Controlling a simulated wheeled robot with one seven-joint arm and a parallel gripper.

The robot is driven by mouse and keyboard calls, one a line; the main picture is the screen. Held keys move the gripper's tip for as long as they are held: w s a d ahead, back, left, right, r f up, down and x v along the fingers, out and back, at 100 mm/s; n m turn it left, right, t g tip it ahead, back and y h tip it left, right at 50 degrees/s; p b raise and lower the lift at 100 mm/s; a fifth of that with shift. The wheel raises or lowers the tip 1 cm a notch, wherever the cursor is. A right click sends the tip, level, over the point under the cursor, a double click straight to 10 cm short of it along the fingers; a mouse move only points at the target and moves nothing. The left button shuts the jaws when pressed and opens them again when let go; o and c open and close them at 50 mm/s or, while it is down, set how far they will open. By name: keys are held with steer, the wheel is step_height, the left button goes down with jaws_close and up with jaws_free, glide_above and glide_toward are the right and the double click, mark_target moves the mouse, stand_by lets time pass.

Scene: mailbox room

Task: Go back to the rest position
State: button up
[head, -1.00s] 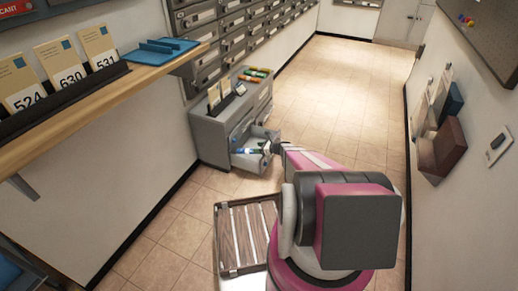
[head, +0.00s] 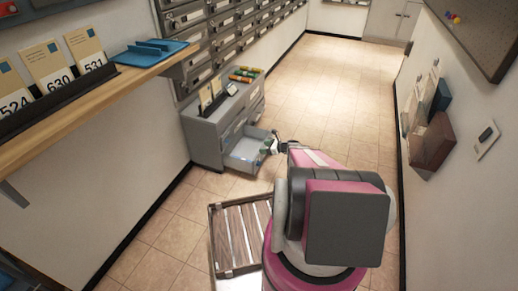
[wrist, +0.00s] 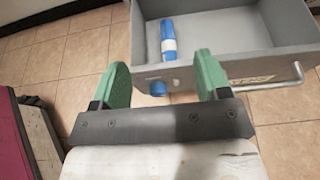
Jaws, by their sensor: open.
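My gripper (wrist: 163,78) shows two green fingers spread apart in the wrist view, with nothing held between them. In the head view my gripper (head: 268,146) is small, just right of the open drawer (head: 243,163) of the grey cabinet (head: 218,130). In the wrist view a blue and white cylinder (wrist: 168,38) lies inside the drawer (wrist: 215,66), beyond the fingertips. A blue round piece (wrist: 158,88) shows in front of the drawer's front edge; I cannot tell whether it joins the cylinder.
A slatted wooden tray (head: 240,235) is beside my base. A wall shelf (head: 110,85) with numbered cards is at left. Holders (head: 432,142) stick out from the right wall. The tiled floor (head: 335,85) ahead is clear.

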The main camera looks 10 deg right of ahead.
steer(key=s+a+r+n+g+h, duration=0.4)
steer(key=s+a+r+n+g, duration=0.3)
steer(key=s+a+r+n, duration=0.55)
steer(key=s+r+n+g+h, duration=0.1)
steer(key=s+r+n+h, duration=0.6)
steer(key=s+r+n, duration=0.5)
steer(key=s+r, duration=0.3)
steer(key=s, duration=0.1)
steer(key=shift+d+r+n, duration=0.35)
steer(key=shift+r, duration=0.05)
